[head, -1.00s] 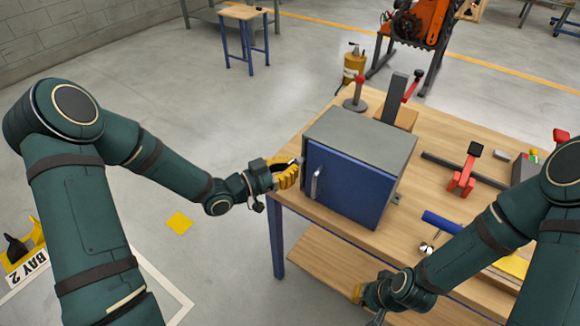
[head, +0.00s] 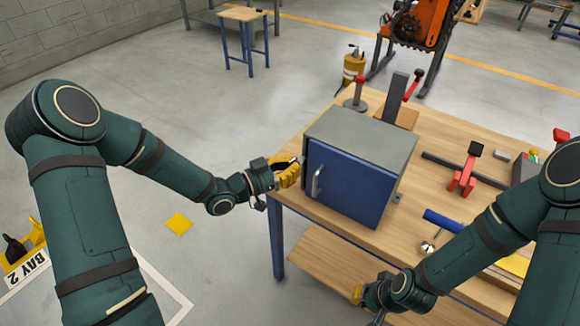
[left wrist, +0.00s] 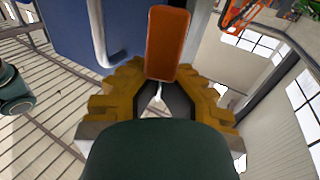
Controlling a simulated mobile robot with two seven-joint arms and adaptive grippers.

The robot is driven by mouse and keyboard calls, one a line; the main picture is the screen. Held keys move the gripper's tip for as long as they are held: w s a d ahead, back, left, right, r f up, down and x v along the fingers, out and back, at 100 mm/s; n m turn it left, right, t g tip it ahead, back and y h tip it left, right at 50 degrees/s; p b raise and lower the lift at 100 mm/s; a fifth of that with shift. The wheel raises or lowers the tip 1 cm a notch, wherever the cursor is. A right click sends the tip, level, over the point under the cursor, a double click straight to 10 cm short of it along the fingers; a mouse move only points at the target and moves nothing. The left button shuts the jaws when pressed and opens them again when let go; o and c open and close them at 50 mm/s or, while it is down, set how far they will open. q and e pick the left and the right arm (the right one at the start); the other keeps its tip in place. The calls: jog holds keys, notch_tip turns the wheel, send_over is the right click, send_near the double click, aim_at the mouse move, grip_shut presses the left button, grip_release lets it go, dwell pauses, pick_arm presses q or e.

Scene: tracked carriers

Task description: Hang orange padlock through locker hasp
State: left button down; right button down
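The locker is a grey box (head: 365,135) with a blue door (head: 347,187) and a pale bar handle (head: 317,182), standing on the bench. My left gripper (head: 293,173) is at the door's left edge, beside the handle. In the left wrist view its yellow fingers (left wrist: 158,80) are closed around the orange padlock (left wrist: 168,42). The padlock's body stands up from between the fingertips, near the blue door. The padlock is hidden in the head view. I cannot make out the hasp. My right gripper (head: 359,294) is low at the bench's front, mostly hidden behind its wrist.
The wooden bench (head: 436,200) also carries a red toggle clamp (head: 466,172), a blue-handled tool (head: 443,221) and a red-knobbed post (head: 357,96) behind the locker. A lower shelf (head: 322,268) lies beneath. The floor left of the bench is open.

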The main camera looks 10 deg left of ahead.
pick_arm(q)
jog(key=shift+s+d+f, duration=0.2)
jog(key=shift+f, duration=0.35)
jog(key=c, duration=1.4)
grip_release()
jog(key=o, duration=0.3)
jog(key=shift+w+d+f, duration=0.1)
jog(key=shift+w+d, duration=0.05)
jog(key=shift+o, duration=0.2)
jog(key=shift+w+d, duration=0.1)
jog(key=shift+w, duration=0.15)
jog(key=shift+s, duration=0.1)
jog(key=shift+s+a, duration=0.25)
jog(key=shift+a, duration=0.35)
jog(key=v, duration=1)
jog(key=shift+s+a, duration=0.2)
jog(key=shift+s, duration=0.1)
